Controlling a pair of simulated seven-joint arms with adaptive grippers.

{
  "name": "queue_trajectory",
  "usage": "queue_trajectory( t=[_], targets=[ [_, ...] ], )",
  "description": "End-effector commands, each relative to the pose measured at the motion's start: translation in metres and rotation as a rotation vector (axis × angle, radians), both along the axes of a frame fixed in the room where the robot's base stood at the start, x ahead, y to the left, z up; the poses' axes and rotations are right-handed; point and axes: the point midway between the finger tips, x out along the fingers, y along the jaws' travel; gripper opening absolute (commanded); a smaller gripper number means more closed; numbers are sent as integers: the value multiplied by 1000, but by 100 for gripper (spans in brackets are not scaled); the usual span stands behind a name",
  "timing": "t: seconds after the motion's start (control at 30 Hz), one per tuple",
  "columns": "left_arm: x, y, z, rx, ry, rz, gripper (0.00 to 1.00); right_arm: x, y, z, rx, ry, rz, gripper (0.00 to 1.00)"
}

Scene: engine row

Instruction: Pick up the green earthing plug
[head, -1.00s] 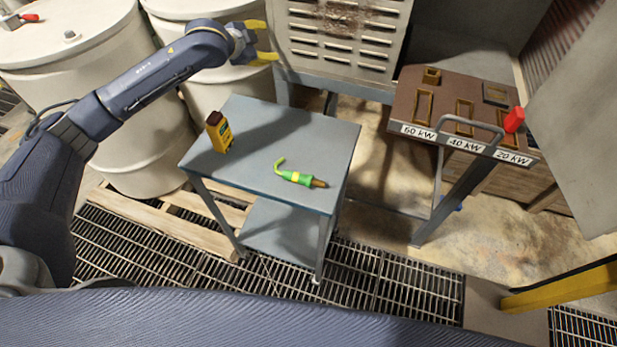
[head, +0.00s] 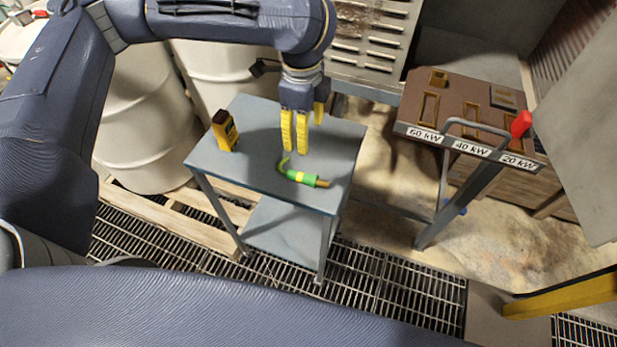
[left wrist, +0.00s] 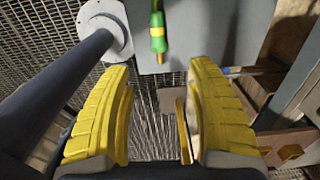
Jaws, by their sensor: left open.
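The green earthing plug (head: 302,178) lies on the grey table top, with a yellow band, a brown tip at its right end and a curled green lead at its left. In the left wrist view the plug (left wrist: 157,32) shows near the top, beyond the fingers, its upper part cut off by the frame. My left gripper (head: 302,148) points down above the table, just behind the plug as the head view shows it. Its yellow fingers are open and empty, and it also shows in the left wrist view (left wrist: 160,120). My right gripper is not in view.
The grey table (head: 262,188) has a yellow and dark red device (head: 225,132) standing at its left. To the right is a brown panel (head: 463,110) with slots, kW labels, a handle and a red knob (head: 521,124). White drums (head: 140,120) stand behind left.

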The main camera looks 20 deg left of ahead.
Motion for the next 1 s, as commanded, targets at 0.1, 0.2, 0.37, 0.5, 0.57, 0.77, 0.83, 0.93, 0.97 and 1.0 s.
queue_trajectory(
  t=[0.1, 0.2, 0.37, 0.5, 0.57, 0.77, 0.83, 0.93, 0.97, 1.0],
  targets=[
    [-4, 2, -7, 13, 11, -7, 58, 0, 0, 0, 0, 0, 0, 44],
    [-5, 2, -19, 12, 14, -7, 58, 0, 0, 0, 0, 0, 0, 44],
    [-5, 1, -42, 11, 13, -7, 58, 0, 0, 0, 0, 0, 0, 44],
    [-5, 1, -61, 10, 13, -7, 58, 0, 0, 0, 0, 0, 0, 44],
    [-4, 1, -69, 10, 12, -6, 58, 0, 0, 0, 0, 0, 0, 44],
    [-4, 1, -95, 10, 11, -5, 58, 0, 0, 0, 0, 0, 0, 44],
    [-4, 1, -102, 10, 12, -5, 58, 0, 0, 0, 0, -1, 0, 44],
    [-4, 1, -111, 10, 10, -6, 58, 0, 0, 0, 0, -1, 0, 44],
    [-4, 1, -113, 10, 10, -6, 58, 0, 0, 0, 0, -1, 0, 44],
    [-4, 1, -115, 10, 9, -6, 58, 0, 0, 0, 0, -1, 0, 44]
  ],
)
